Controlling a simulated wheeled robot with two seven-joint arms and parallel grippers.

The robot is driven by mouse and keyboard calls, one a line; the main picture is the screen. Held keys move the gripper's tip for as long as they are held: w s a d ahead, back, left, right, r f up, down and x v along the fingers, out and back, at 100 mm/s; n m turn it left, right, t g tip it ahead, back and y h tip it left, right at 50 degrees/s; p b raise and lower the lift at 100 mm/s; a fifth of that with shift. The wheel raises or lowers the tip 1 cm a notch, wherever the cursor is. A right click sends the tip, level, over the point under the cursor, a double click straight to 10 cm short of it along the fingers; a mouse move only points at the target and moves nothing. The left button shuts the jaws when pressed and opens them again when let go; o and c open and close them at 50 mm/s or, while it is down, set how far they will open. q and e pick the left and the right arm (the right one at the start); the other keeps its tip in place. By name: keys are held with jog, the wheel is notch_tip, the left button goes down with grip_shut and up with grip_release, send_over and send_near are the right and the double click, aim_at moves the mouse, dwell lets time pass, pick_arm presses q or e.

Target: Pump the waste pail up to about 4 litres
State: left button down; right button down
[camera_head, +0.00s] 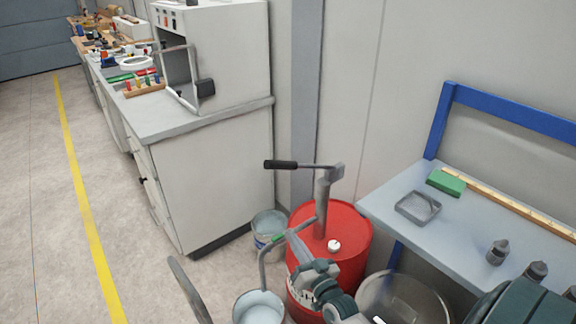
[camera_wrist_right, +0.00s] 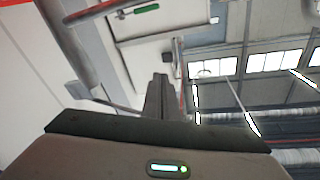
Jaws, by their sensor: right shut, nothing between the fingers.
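A red drum (camera_head: 354,232) stands on the floor with a grey hand pump (camera_head: 323,190) on top. The pump's lever with its black grip (camera_head: 281,164) points left, about level. In the right wrist view the fingers (camera_wrist_right: 157,96) are shut and empty. My left gripper is out of view.
A second pail (camera_head: 268,226) stands behind, beside the white cabinet. A clear round container (camera_head: 402,300) is right of the drum. A light-blue bench (camera_head: 462,232) with a green block (camera_head: 446,182) and tray (camera_head: 418,207) is at right. Open floor lies left.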

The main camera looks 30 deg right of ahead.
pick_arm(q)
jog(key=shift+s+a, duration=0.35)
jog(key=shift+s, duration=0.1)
pick_arm(e)
jog(key=d+r+m+t+h, duration=0.1)
jog(key=d+r+t, duration=0.1)
jog(key=r, duration=0.7)
jog(key=s+d+r+m+t+h, duration=0.1)
jog(key=r+t, duration=0.1)
jog(key=r, duration=0.8)
jog(key=shift+s+d+r, duration=0.2)
jog(key=shift+s+d, duration=0.05)
jog(key=shift+d, duration=0.1)
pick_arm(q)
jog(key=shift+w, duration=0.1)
